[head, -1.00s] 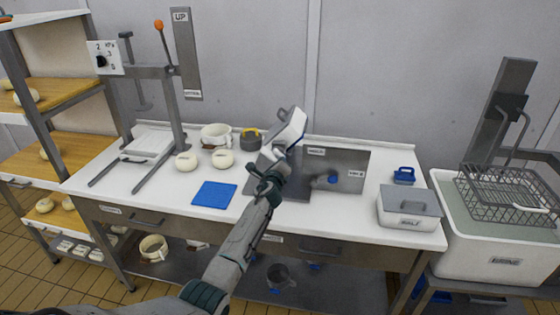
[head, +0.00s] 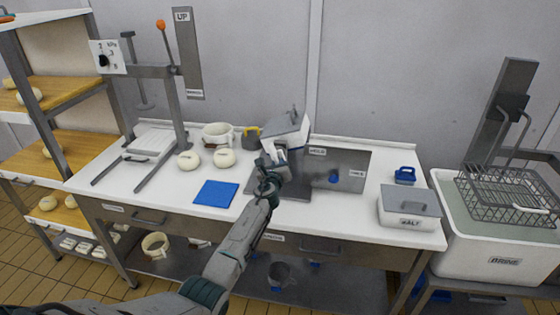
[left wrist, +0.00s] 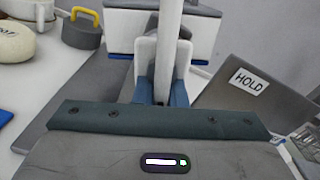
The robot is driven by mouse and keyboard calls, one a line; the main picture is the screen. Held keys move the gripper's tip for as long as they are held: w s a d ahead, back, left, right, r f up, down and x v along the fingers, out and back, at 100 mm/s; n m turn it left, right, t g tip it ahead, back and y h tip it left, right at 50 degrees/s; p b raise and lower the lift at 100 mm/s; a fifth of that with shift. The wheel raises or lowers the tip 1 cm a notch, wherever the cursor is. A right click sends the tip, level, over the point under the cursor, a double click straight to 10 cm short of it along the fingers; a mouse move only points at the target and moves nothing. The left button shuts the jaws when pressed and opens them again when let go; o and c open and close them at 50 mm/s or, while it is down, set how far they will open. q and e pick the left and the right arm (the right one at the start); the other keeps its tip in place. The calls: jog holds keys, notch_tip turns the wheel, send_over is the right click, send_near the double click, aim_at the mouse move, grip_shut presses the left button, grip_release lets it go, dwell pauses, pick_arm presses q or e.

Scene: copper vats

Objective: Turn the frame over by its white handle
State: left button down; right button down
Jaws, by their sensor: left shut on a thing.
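My left gripper (left wrist: 163,98) is shut on a white upright bar, the white handle (left wrist: 169,35), in the left wrist view. In the head view my left gripper (head: 275,150) is over the dark board at the middle of the worktop, and the handle is hidden there. A grey panel (head: 342,181) with HOLD labels shows just to its right. The panel (left wrist: 270,104) looks tilted in the left wrist view. I cannot clearly tell how the frame joins the handle. My right gripper is in neither view.
A lidded SALT box (head: 408,207) and a brine tub (head: 490,247) are at the right. A press (head: 150,142) is at the back left.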

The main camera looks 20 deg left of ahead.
pick_arm(q)
jog(key=shift+s+a+f+m+p, duration=0.1)
jog(key=shift+a+m+p, duration=0.1)
jog(key=shift+m, duration=0.7)
jog(key=shift+s+a+f+m+p, duration=0.1)
jog(key=shift+m+p, duration=0.05)
jog(key=shift+m, duration=1.15)
jog(key=c, duration=1.5)
grip_release()
jog(key=shift+w, duration=0.1)
jog(key=shift+r, duration=0.1)
